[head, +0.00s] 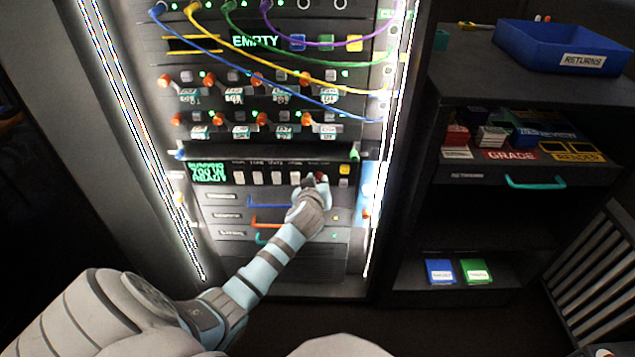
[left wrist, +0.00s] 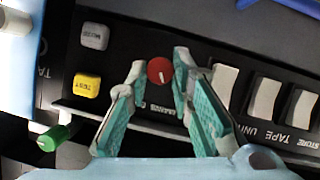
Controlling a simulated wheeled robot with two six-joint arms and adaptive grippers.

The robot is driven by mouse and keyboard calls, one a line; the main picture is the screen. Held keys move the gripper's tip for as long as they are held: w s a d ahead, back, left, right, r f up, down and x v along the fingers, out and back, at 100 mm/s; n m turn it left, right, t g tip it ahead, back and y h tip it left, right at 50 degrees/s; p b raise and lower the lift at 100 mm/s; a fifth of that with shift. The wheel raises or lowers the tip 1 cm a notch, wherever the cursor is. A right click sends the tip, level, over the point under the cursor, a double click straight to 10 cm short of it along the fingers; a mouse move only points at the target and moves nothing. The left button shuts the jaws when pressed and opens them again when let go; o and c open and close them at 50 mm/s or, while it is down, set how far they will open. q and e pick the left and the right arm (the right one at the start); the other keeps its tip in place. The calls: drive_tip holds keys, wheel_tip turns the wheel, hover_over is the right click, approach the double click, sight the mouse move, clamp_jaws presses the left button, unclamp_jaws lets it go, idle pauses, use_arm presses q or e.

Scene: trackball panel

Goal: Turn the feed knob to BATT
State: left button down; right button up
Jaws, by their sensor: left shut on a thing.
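The feed knob is a small round red knob (left wrist: 160,71) with a white pointer mark, on the black control strip (left wrist: 220,110). In the left wrist view its mark points down in the picture, toward lettering partly hidden by the fingers and too small to read. My left gripper (left wrist: 160,74) has its teal-padded fingers on both sides of the knob, shut on it. In the head view my left gripper (head: 314,184) reaches the right part of the strip and mostly covers the knob. My right gripper is in neither view.
White rocker switches (left wrist: 265,98) sit beside the knob. A yellow TEST button (left wrist: 87,86), a grey button (left wrist: 94,36) and a green-tipped plug (left wrist: 53,138) are on the other side. Patch cables (head: 310,73) hang above. A dark shelf unit (head: 470,85) stands to the right.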

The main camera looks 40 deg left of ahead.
use_arm(q)
drive_tip(key=shift+d+m+g+y+p, duration=0.1)
drive_tip(key=shift+m+g+y+p, duration=0.4)
drive_tip(key=shift+m, duration=0.3)
drive_tip(key=shift+w+m+y, duration=0.1)
drive_tip(key=shift+m+y, duration=0.2)
drive_tip(key=shift+m, duration=0.3)
drive_tip(key=shift+d+m+g+y, duration=0.15)
drive_tip(key=shift+m+g+y, duration=0.15)
drive_tip(key=shift+m, duration=0.3)
drive_tip(key=m+y+b, duration=0.1)
drive_tip(key=m, duration=0.1)
drive_tip(key=m+g+y+b, duration=0.1)
drive_tip(key=m, duration=0.1)
drive_tip(key=shift+w+d+f+y, duration=0.1)
drive_tip(key=shift+w+f+y, duration=0.05)
drive_tip(key=shift+y, duration=0.15)
drive_tip(key=shift+b, duration=0.3)
